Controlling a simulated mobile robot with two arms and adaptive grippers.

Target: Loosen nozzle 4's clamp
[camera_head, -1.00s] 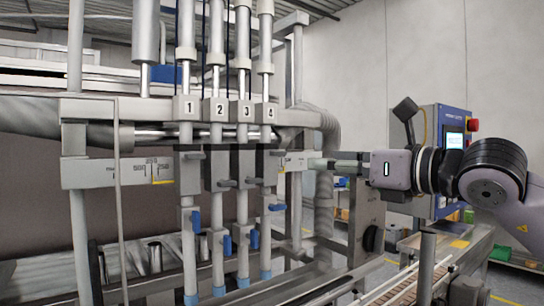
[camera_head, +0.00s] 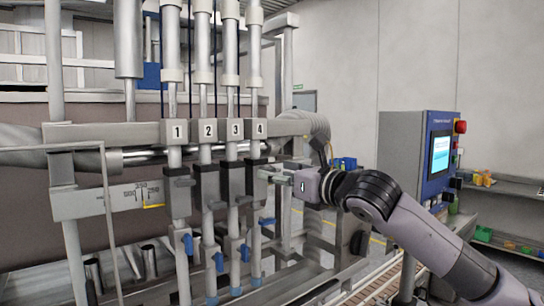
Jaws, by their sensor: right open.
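The filler has a row of nozzles labelled 1, 2, 3 and 4. Nozzle 4 (camera_head: 254,211) is the rightmost upright tube, under the number 4 plate (camera_head: 260,129). Its clamp (camera_head: 255,172) is a dark and grey block on the tube, below that plate. My right gripper (camera_head: 272,174) comes in from the right with its fingertips at the right side of this clamp, open. A handle at the clamp is partly hidden by the fingers, and I cannot tell whether they touch it. My left gripper is not in view.
Nozzle 3 (camera_head: 235,213) stands close to the left of nozzle 4. Blue valve levers (camera_head: 267,221) stick out lower on the tubes. A control box (camera_head: 417,165) with a screen stands at the right, behind my right arm. A conveyor (camera_head: 375,283) runs below.

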